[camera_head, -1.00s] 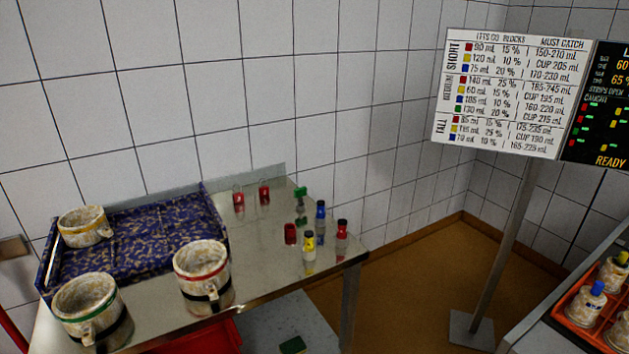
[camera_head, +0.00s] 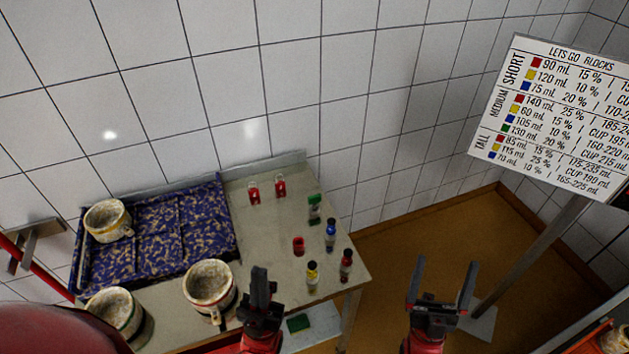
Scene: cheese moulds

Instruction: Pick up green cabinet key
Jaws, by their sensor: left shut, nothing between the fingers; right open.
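A small upright green item (camera_head: 314,207) stands at the right back of the metal table (camera_head: 265,232). It may be the green cabinet key, but it is too small to tell. A flat dark green block (camera_head: 298,323) lies lower down, below the table's front edge. My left gripper (camera_head: 260,280) is shut and empty, in front of the table near the mug with the red band. My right gripper (camera_head: 442,280) is open and empty, over the brown floor to the right of the table. Both are apart from the green items.
Small bottles with blue (camera_head: 330,235), yellow (camera_head: 312,277) and red (camera_head: 346,266) labels stand near the green item. A red piece (camera_head: 298,246) and two red vials are on the table. A sign (camera_head: 550,120) stands right.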

